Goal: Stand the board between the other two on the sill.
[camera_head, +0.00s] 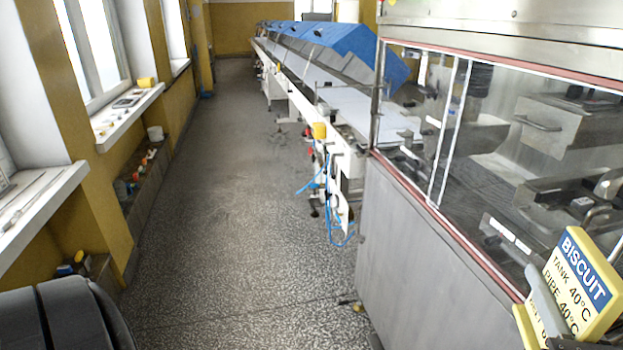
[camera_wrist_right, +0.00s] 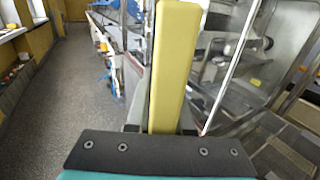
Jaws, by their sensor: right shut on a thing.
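A yellow board (camera_head: 580,285) with a blue band reading BISCUIT and black temperature lettering is at the lower right of the head view. My right gripper (camera_head: 545,292) is shut on it, and a grey finger crosses its lettered face. The board is held tilted in front of the glazed machine. In the right wrist view the board (camera_wrist_right: 174,65) shows as a narrow yellow edge rising from the gripper. Window sills run along the left wall: a near one (camera_head: 52,192) and a farther one (camera_head: 118,122). I cannot make out two other boards on them. My left gripper is not in view.
The machine's glass front and steel cabinet (camera_head: 405,265) stand close on the right, with a long conveyor (camera_head: 300,85) beyond. The speckled floor aisle (camera_head: 230,210) is open. A yellow item (camera_head: 147,82) and a flat dark item (camera_head: 127,101) are on the farther sill.

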